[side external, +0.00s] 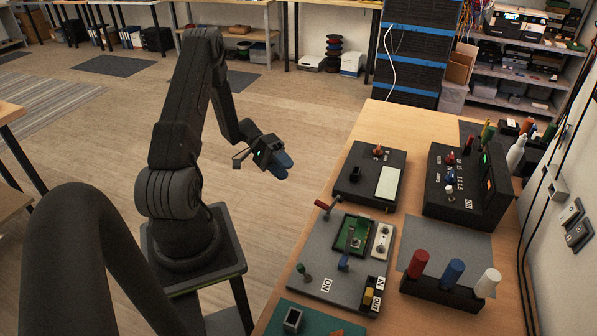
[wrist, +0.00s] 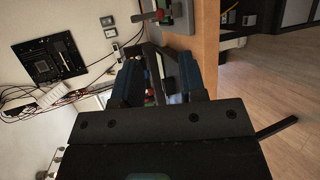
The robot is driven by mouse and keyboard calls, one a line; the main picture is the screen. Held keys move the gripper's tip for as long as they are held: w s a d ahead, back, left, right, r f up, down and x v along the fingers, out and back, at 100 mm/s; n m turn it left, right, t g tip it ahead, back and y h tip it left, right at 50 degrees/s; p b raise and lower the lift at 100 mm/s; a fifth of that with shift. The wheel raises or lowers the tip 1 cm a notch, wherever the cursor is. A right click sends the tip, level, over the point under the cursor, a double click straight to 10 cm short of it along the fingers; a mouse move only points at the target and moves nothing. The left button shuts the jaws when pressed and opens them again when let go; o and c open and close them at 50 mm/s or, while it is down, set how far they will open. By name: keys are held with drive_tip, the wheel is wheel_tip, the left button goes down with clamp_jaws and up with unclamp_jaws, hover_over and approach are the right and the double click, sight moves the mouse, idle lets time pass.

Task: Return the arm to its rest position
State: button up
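My arm stands on its pedestal left of the wooden bench in the side view, bent at the elbow, its forearm reaching down. My gripper (side external: 281,172) hangs in free air left of the bench, apart from everything on it. Its blue fingers also show in the wrist view (wrist: 163,75), spread with a gap between them. The gripper is open, and I see nothing held in it. Bench items show through the gap, partly hidden by the fingers.
The wooden bench (side external: 410,120) carries a grey board (side external: 318,284) with a red-handled lever, a black box with a pale panel (side external: 389,183), a switch console (side external: 470,200) and a rack of red, blue and white cylinders (side external: 440,291). Open floor (side external: 290,110) lies behind my gripper.

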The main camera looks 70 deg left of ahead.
drive_tip(key=shift+r, duration=0.1)
drive_tip(key=w+d+r+m+g+y, duration=0.35)
drive_tip(key=d+r+g+y, duration=0.25)
drive_tip(key=d+r, duration=0.8)
drive_tip(key=s+d+r+m+t+y, duration=0.2)
drive_tip(key=s+d+r+t+y, duration=0.4)
drive_tip(key=s+d+r, duration=0.5)
drive_tip(key=shift+d+r+y, duration=0.55)
drive_tip(key=shift+r+y, duration=0.1)
drive_tip(key=shift+y, duration=0.05)
